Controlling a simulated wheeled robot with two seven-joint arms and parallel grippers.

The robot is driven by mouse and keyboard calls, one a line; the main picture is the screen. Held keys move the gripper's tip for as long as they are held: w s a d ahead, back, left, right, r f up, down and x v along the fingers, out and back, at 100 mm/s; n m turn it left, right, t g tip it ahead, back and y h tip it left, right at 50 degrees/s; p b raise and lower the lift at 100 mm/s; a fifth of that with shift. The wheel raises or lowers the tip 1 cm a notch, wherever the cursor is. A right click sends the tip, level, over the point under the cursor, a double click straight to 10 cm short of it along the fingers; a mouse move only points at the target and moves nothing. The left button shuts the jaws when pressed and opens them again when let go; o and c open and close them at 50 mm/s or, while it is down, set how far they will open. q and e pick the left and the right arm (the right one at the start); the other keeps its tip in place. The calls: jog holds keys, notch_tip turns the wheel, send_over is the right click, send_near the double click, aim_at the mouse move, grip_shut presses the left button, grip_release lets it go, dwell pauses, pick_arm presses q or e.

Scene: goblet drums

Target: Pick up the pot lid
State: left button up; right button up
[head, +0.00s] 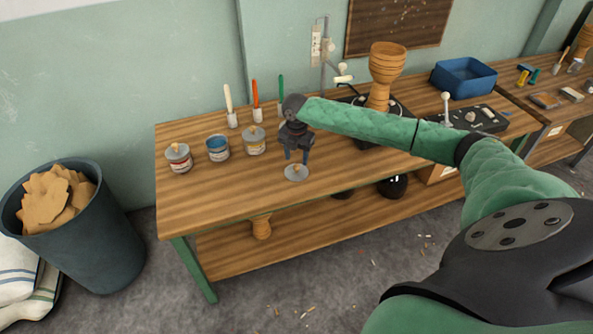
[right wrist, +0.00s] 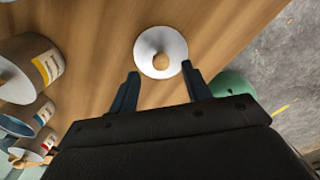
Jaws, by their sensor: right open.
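The pot lid (head: 296,173) is a grey-white disc with a small wooden knob. It lies flat on the wooden workbench (head: 215,196), near the front edge. In the right wrist view the lid (right wrist: 161,52) shows just beyond the fingertips, between their lines. My right gripper (head: 296,160) points down over the lid; its fingers stand apart with nothing between them in the right wrist view (right wrist: 160,80). Of the paint pots, the blue one (head: 217,148) has no lid on it, and its blue inside shows. My left gripper is not in view.
Two lidded pots (head: 179,158) (head: 255,141) stand left of the gripper. Brushes (head: 255,102) stand behind them. A wooden goblet drum (head: 386,70) and a blue bin (head: 465,78) are to the right. A waste bin (head: 85,240) stands left of the bench.

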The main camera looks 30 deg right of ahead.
aim_at(297, 166)
notch_tip(297, 166, down, 3)
jog(key=shift+s+f, duration=0.1)
jog(key=shift+f, duration=0.1)
grip_shut()
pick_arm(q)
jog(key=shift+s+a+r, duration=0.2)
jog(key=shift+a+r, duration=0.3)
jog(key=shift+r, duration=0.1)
